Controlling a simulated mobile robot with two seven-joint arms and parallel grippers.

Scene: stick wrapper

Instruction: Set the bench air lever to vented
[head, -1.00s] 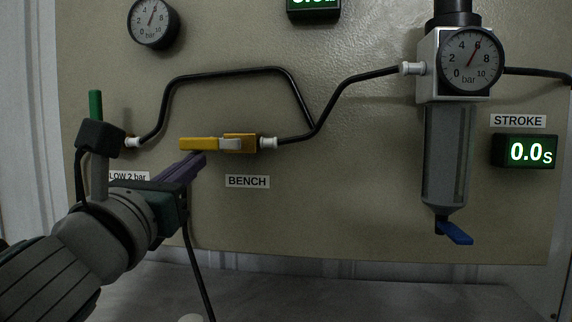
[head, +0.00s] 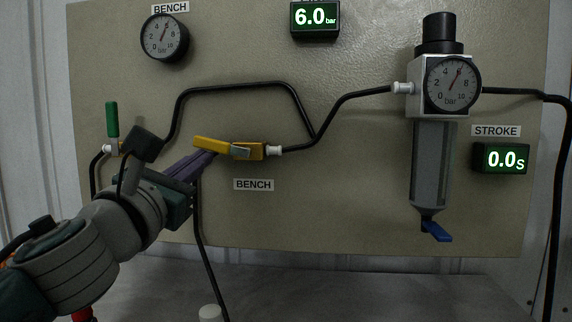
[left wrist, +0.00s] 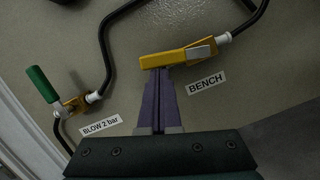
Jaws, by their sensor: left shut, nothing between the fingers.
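The yellow bench air lever (head: 212,145) sits on its valve above the BENCH label (head: 254,185). In the head view the lever is slightly tilted, its left end a little higher than its right. It also shows in the left wrist view (left wrist: 166,60), just beyond my fingertips. My left gripper (head: 208,158) is shut and empty, its purple fingers just below the lever's left part. The fingertips look to be at or touching its lower edge. The bench display (head: 315,17) reads 6.0 bar, and the round bench gauge (head: 164,37) hangs at upper left. My right gripper is not in view.
A green-handled valve (head: 112,120) stands left of my gripper, above the BLOW 2 bar label (left wrist: 101,125). Black hoses (head: 240,87) cross the board. A filter regulator (head: 435,150) with a blue drain lever (head: 436,231) is at right. The STROKE display (head: 500,158) reads 0.0 s.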

